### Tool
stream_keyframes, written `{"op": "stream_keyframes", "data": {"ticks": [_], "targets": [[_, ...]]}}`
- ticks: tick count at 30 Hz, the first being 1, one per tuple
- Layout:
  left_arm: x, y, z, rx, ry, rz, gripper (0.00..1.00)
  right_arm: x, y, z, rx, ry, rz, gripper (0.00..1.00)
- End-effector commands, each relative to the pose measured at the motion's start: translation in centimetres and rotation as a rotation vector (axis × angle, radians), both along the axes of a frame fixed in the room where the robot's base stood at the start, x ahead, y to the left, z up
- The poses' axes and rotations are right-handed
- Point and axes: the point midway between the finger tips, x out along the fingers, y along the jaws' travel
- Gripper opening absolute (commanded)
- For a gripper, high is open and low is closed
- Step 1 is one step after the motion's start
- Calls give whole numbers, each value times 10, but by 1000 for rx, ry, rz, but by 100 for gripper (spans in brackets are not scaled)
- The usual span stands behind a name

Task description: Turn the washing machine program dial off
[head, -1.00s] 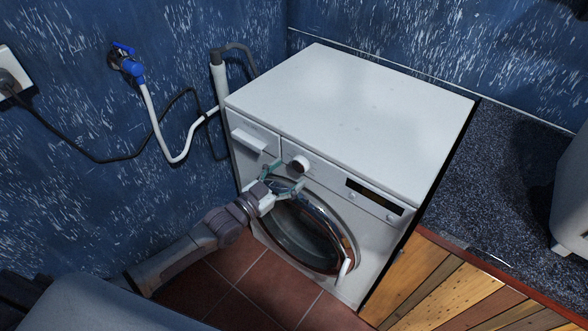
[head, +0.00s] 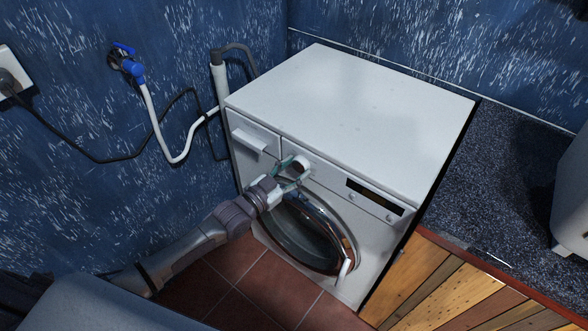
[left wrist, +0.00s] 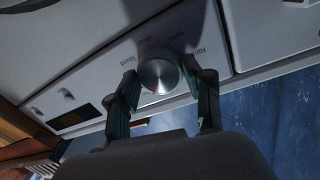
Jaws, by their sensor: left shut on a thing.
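The white washing machine (head: 345,110) stands against the blue wall, with its round glass door (head: 305,235) closed on the front. Its program dial (head: 301,165) is a round knob on the upper front panel, right of the detergent drawer (head: 253,140). My right gripper is not in view.
A dark display (head: 375,196) with small buttons sits right of the dial. A speckled dark counter (head: 510,200) over wooden cabinet fronts (head: 450,290) adjoins on the right. A blue tap (head: 127,62) with a white hose and a wall socket (head: 12,75) are on the left wall.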

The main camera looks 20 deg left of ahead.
Motion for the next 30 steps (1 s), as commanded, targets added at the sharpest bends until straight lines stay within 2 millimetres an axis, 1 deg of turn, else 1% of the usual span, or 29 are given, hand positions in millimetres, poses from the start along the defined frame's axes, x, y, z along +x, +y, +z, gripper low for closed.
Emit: {"op": "stream_keyframes", "data": {"ticks": [5, 11, 30], "targets": [[0, 0, 0, -23, 8, 1, 16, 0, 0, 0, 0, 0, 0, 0], [0, 1, -1, -109, 41, 1, 16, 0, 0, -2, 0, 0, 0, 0], [0, 0, -3, -589, 214, 0, 16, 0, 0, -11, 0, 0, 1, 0]]}}
